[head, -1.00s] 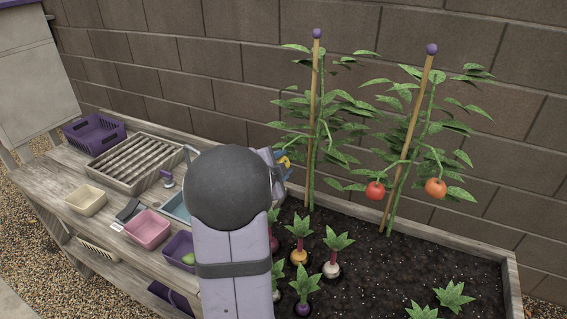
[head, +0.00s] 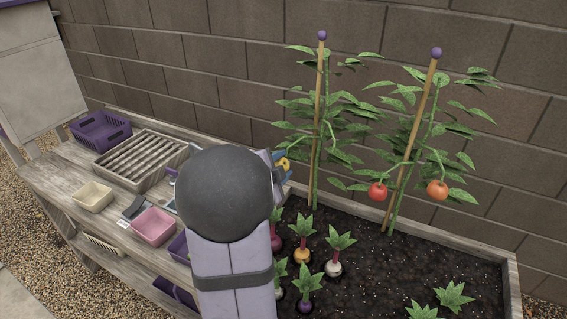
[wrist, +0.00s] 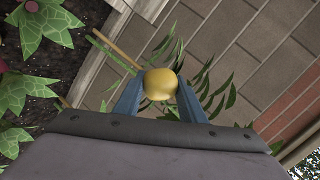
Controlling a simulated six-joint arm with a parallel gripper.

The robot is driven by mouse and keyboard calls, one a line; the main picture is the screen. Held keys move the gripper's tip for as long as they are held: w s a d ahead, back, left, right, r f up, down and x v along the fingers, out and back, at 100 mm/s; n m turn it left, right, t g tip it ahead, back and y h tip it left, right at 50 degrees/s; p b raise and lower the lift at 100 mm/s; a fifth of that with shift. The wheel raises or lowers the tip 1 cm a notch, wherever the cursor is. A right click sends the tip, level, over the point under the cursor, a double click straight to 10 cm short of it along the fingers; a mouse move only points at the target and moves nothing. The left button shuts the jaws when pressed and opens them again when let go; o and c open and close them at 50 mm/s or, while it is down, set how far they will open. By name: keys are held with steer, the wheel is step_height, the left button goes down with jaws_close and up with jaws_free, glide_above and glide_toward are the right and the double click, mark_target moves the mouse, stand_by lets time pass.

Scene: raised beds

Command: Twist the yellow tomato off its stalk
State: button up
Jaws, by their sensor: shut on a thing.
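The yellow tomato (wrist: 160,84) is round and sits between the two blue fingertips of my gripper (wrist: 158,91) in the wrist view. The fingers are shut on its two sides. In the head view my gripper (head: 281,166) is mostly hidden behind my arm, beside the left tomato plant (head: 322,130); only a bit of the yellow tomato (head: 284,163) shows there. A green stalk and a wooden stake show behind the tomato in the wrist view. I cannot tell whether the tomato is still joined to its stalk.
A red tomato (head: 377,191) and an orange one (head: 437,190) hang on the right plant. Several root vegetables grow in the soil bed (head: 400,265). Left on the bench are a purple crate (head: 100,131), a ridged tray (head: 145,160), a cream bin (head: 93,196) and a pink bin (head: 153,226).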

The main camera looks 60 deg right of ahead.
steer(key=shift+p+v, duration=0.5)
steer(key=shift+v, duration=0.65)
steer(key=shift+r, duration=0.1)
steer(key=shift+w, duration=0.1)
